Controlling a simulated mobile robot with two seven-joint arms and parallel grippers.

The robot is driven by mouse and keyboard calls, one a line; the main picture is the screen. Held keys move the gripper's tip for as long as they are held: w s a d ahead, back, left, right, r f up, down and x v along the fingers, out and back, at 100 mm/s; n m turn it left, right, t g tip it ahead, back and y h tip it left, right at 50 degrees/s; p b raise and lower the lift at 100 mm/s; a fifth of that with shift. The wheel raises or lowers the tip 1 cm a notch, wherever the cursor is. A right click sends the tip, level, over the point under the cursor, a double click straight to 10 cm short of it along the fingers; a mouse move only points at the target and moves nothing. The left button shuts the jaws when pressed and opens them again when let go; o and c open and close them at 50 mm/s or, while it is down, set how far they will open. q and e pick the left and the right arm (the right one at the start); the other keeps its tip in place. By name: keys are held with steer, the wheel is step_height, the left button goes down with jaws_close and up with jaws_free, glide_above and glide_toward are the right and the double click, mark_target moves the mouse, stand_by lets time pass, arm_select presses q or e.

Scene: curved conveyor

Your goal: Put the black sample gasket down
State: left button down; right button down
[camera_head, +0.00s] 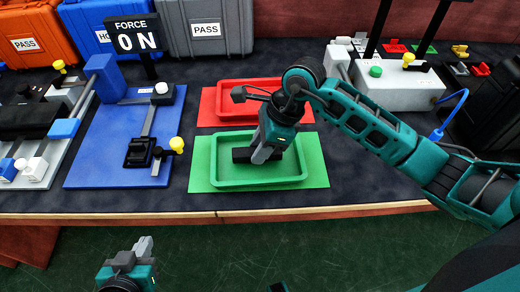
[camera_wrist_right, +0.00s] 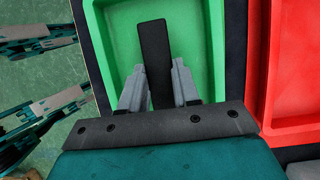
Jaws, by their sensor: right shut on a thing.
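The black sample gasket (camera_head: 242,155) is a flat black bar in the green tray (camera_head: 230,183) on the table. My right gripper (camera_head: 265,154) reaches down into this tray and is shut on the gasket. In the right wrist view the gasket (camera_wrist_right: 153,50) stands out lengthwise between the two grey fingers of my right gripper (camera_wrist_right: 158,88), over the green tray floor. Whether its underside touches the floor is hard to tell. My left gripper (camera_head: 142,246) is low in front of the table edge, away from the trays; its finger gap is unclear.
A red tray (camera_head: 207,106) lies directly behind the green one. A blue fixture (camera_head: 112,145) with a yellow-knobbed lever stands to the left. A FORCE ON sign (camera_head: 137,38) and PASS cases (camera_head: 207,45) are behind. A white box (camera_head: 400,90) is at right.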

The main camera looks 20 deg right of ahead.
steer(key=shift+f, duration=0.65)
steer(key=shift+f, duration=0.15)
steer(key=c, duration=0.8)
jaws_free()
